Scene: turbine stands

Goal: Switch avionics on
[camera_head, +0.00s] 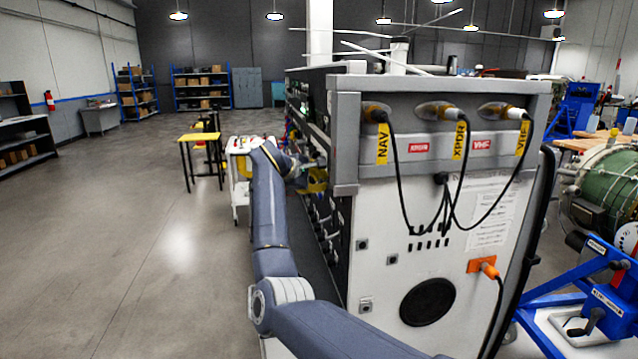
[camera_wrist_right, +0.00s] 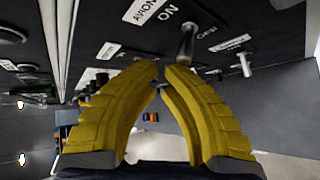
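The avionics panel (camera_wrist_right: 115,22) shows in the right wrist view, dark, with white labels partly reading "AVION" and "ON". A metal toggle switch (camera_wrist_right: 186,42) stands out from it beside the "ON" label. My right gripper (camera_wrist_right: 163,67) has two yellow fingers whose tips nearly meet just below the toggle in the picture. Nothing shows held between them, and I cannot tell whether they touch the toggle. In the head view my right gripper (camera_head: 316,181) is at the left face of the grey equipment rack (camera_head: 345,130), partly hidden by its edge. My left gripper is not in view.
A second toggle (camera_wrist_right: 245,64) is right of the first. Cables (camera_head: 397,180) hang on the rack's near side. A white cart (camera_head: 240,170) and yellow-topped table (camera_head: 199,137) stand beyond the arm. A turbine on a blue stand (camera_head: 610,190) is at right. The left floor is clear.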

